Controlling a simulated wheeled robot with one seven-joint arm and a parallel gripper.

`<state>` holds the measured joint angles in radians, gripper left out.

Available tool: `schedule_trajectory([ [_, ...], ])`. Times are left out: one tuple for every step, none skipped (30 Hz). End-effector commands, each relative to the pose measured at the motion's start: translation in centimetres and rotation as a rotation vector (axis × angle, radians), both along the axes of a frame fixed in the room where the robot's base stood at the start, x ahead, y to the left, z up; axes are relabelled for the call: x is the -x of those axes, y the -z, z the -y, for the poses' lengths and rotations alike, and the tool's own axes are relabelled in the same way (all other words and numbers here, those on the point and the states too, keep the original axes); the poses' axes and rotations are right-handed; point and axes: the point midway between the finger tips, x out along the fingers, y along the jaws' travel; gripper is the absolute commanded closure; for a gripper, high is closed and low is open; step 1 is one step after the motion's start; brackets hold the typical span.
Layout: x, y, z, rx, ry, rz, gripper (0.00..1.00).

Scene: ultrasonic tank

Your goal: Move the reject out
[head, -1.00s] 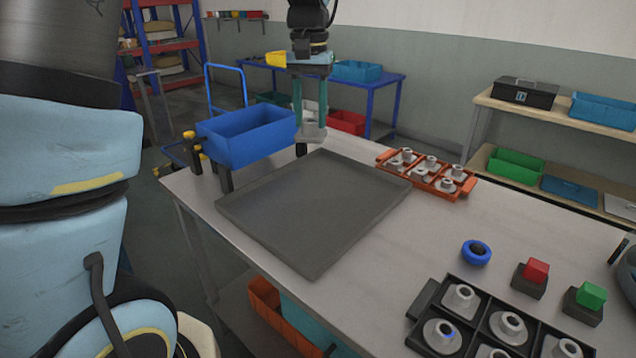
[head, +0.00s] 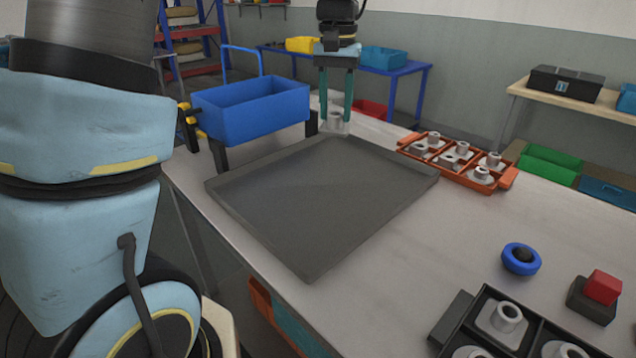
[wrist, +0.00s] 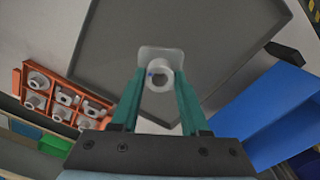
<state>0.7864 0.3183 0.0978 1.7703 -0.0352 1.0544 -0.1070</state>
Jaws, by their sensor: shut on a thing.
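My gripper (head: 336,115) is shut on a grey flanged part (head: 337,125) near the far corner of the dark flat tray (head: 320,205). In the wrist view the held part (wrist: 161,76) sits between the green fingertips and shows a small blue mark on its collar. Its height above the surface is hard to tell. A blue bin (head: 250,118) stands left of my gripper. An orange tray (head: 455,168) holding several similar grey parts lies to the right; it also shows in the wrist view (wrist: 60,100).
A black divided tray (head: 458,318) with grey parts is at the near right, cut by the frame. The dark tray is empty. The table between it and the buttons is clear.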

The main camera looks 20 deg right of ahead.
Motion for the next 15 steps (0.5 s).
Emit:
schedule_trajectory([
  [0.0,0.8,0.0,-0.001,0.000,-0.001,1.00],
  [0.0,1.1,0.0,-0.001,0.000,-0.001,1.00],
  [0.0,1.6,0.0,-0.001,0.000,-0.001,1.00],
  [0.0,1.9,0.0,-0.001,0.000,-0.001,1.00],
  [0.0,2.3,0.0,-0.001,0.000,-0.001,1.00],
  [0.0,2.8,0.0,-0.001,0.000,-0.001,1.00],
  [0.0,3.2,0.0,-0.001,0.000,-0.001,1.00],
  [0.0,3.6,0.0,-0.001,0.000,-0.001,1.00],
  [0.0,4.0,0.0,-0.001,0.000,-0.001,1.00],
  [0.0,4.3,0.0,0.000,0.000,0.000,1.00],
  [0.0,4.6,0.0,0.000,0.000,0.000,1.00],
  [0.0,4.9,0.0,0.000,0.000,0.000,1.00],
  [0.0,5.1,0.0,0.000,0.000,0.000,1.00],
  [0.0,5.2,0.0,0.000,0.000,0.000,1.00],
  [0.0,5.3,0.0,0.001,0.000,0.001,1.00],
])
